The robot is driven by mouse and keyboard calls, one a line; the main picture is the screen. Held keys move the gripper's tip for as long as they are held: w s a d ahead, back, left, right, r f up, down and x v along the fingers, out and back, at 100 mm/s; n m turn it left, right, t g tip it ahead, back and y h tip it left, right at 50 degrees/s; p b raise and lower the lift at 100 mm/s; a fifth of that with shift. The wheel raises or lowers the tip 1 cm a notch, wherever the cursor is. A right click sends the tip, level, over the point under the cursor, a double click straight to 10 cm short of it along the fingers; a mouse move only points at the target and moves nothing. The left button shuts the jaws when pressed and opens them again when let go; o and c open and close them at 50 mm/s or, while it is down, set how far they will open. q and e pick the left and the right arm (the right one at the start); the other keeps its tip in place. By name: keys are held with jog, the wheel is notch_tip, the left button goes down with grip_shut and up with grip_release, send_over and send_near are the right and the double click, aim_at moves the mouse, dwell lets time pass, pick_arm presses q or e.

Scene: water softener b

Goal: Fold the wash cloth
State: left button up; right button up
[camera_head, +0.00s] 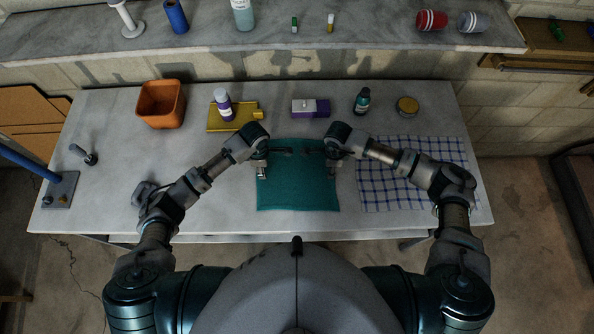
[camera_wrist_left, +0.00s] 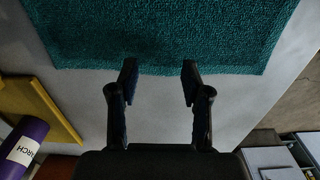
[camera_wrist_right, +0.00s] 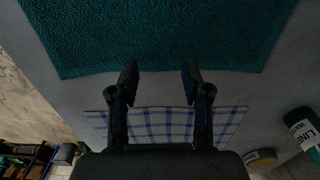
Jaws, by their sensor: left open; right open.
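The teal terry wash cloth (camera_head: 297,194) lies flat and spread out on the table in the head view. My left gripper (camera_head: 273,161) is open over its left edge, near the far left corner. My right gripper (camera_head: 320,161) is open over its right edge, near the far right corner. In the left wrist view, the wash cloth (camera_wrist_left: 160,30) has an edge by the open left fingertips (camera_wrist_left: 159,72). In the right wrist view, the wash cloth (camera_wrist_right: 160,35) has an edge by the open right fingertips (camera_wrist_right: 160,72). Neither gripper holds anything. Whether the fingers touch the cloth I cannot tell.
A blue checked cloth (camera_head: 415,190) lies at right on the table (camera_head: 120,190). Along the back stand an orange pot (camera_head: 161,103), a purple bottle (camera_head: 222,104), a purple-and-white box (camera_head: 310,108), a dark bottle (camera_head: 362,101) and a round tin (camera_head: 407,107).

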pick_arm(q)
notch_tip(320, 180, down, 2)
jog(key=shift+a+f, duration=0.1)
jog(key=shift+a, duration=0.05)
pick_arm(e)
notch_tip(320, 180, down, 2)
jog(key=shift+a+f, duration=0.1)
jog(key=shift+a, duration=0.05)
pick_arm(q)
jog(key=shift+d, duration=0.2)
pick_arm(e)
jog(key=shift+d, duration=0.2)
pick_arm(q)
jog(key=shift+d, duration=0.1)
pick_arm(e)
jog(key=shift+d, duration=0.1)
jog(key=shift+f, duration=0.1)
